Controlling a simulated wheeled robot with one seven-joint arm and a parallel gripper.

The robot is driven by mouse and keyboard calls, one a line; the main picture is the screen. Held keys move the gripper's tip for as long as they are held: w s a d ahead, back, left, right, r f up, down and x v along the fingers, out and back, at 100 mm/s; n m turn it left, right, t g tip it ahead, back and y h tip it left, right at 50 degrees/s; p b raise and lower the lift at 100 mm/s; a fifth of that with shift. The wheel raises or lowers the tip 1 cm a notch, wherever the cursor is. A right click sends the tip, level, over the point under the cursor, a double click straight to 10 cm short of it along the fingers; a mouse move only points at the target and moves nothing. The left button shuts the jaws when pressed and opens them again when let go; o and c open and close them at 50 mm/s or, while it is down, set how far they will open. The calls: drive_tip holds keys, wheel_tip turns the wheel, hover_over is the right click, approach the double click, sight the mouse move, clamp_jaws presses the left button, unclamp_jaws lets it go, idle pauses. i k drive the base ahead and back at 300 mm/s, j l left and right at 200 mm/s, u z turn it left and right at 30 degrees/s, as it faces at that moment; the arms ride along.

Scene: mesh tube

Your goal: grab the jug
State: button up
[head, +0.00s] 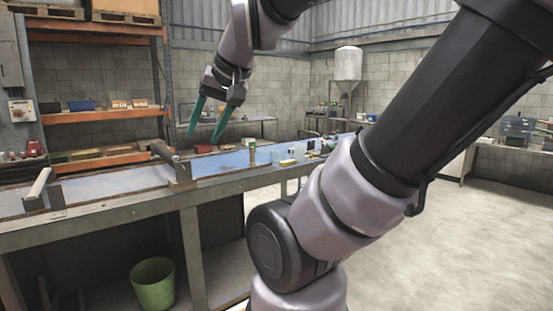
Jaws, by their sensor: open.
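My gripper (204,135) is raised above the long bench, with its two teal fingers pointing down and spread apart. It is open and nothing shows between the fingers. Several small items stand on the blue bench top to the right of the gripper. Among them is a pale, whitish vessel (300,151), which may be the jug, but it is too small to tell. My gripper is apart from it, higher and to the left. My own arm covers the bench's right part.
A small upright container (252,153) stands near the small items. A green bucket (153,283) is below. Orange shelving (95,116) stands behind. Open floor lies right.

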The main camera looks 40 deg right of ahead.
sight(299, 149)
drive_tip(key=z, duration=1.3)
drive_tip(key=i+z, duration=0.1)
drive_tip(key=i, duration=0.6)
drive_tip(key=i+z, duration=0.1)
drive_tip(key=i, duration=0.55)
drive_tip(key=i+j+z, duration=0.15)
drive_tip(key=i, duration=0.55)
drive_tip(key=i+j+z, duration=0.1)
drive_tip(key=i, duration=0.6)
